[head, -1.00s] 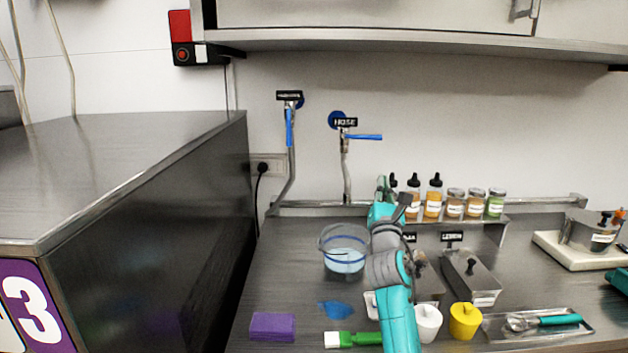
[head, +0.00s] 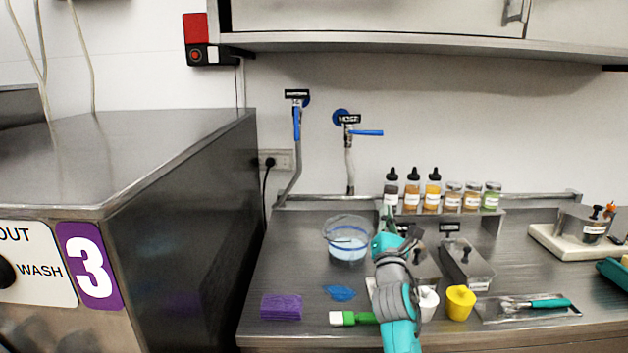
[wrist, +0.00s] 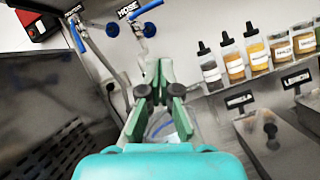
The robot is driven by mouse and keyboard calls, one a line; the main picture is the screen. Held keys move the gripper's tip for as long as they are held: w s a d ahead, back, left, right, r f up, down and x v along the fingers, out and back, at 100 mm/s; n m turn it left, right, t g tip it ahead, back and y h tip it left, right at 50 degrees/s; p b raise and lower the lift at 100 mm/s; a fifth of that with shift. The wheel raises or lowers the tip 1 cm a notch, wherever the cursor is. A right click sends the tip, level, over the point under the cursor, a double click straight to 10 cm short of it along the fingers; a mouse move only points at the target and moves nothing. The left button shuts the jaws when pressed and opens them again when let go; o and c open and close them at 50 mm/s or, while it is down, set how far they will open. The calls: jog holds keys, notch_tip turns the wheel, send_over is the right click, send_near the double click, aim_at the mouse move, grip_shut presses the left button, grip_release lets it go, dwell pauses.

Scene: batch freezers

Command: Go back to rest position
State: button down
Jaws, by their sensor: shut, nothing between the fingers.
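My gripper (wrist: 160,85) shows in the wrist view with its green fingers brought together and nothing between them. In the head view my gripper (head: 388,218) is small and partly hidden by my own teal and grey arm. It is above the steel counter, in front of the row of bottles. A clear bucket with blue liquid (head: 348,244) stands just to its left on the counter. In the wrist view the bucket is mostly hidden behind the fingers.
The steel counter (head: 300,235) holds a purple sponge (head: 282,307), a green-handled brush (head: 352,318), white (head: 428,303) and yellow cups (head: 460,303), lidded steel containers (head: 466,265) and a tray (head: 500,312). Bottles (head: 412,190) line the back. A machine marked 3 (head: 180,200) stands left.

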jog(key=s+f+m+g+y, duration=0.1)
jog(key=s+f+m, duration=0.2)
jog(key=s+f, duration=0.55)
jog(key=s+f+m+g, duration=0.1)
jog(key=s+f+m, duration=0.3)
jog(key=f, duration=0.8)
jog(key=s+f+m+g+y, duration=0.1)
jog(key=s+f+m, duration=0.2)
jog(key=s+f, duration=0.5)
jog(key=s+f+m+g, duration=0.1)
jog(key=s+f+m, duration=0.25)
jog(key=s, duration=0.75)
jog(key=s+f+m+g, duration=0.25)
jog(key=s+m, duration=0.45)
jog(key=s, duration=1.2)
jog(key=s+r+m+g, duration=0.1)
jog(key=s+r+m, duration=0.1)
jog(key=s+m, duration=0.3)
jog(key=s+r+m, duration=0.3)
jog(key=s+m, duration=0.1)
jog(key=s, duration=0.9)
jog(key=shift+d+r+m+g, duration=0.3)
jog(key=shift+d+m+g, duration=0.05)
jog(key=shift+d, duration=0.05)
